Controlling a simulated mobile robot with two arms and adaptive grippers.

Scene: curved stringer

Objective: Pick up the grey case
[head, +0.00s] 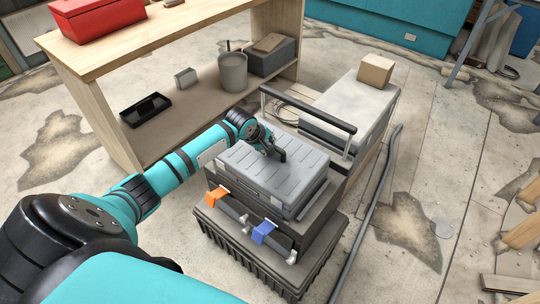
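The grey case (270,172) lies flat on top of a stack of black tool boxes in the middle of the head view. Its lid is ribbed and looks closed. My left gripper (277,154) is over the far left part of the lid, with its dark fingers pointing down towards it. I cannot tell whether the fingers touch the case or whether they are open. Part of the case's far edge is hidden behind the gripper. My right gripper is not in view.
The black tool box (255,245) below has orange and blue latches. A dark bar handle (310,108) rises behind the case. A white-topped box (350,105) carries a small cardboard box (375,70). A wooden shelf (160,45) stands at the left. A grey hose (372,205) lies right.

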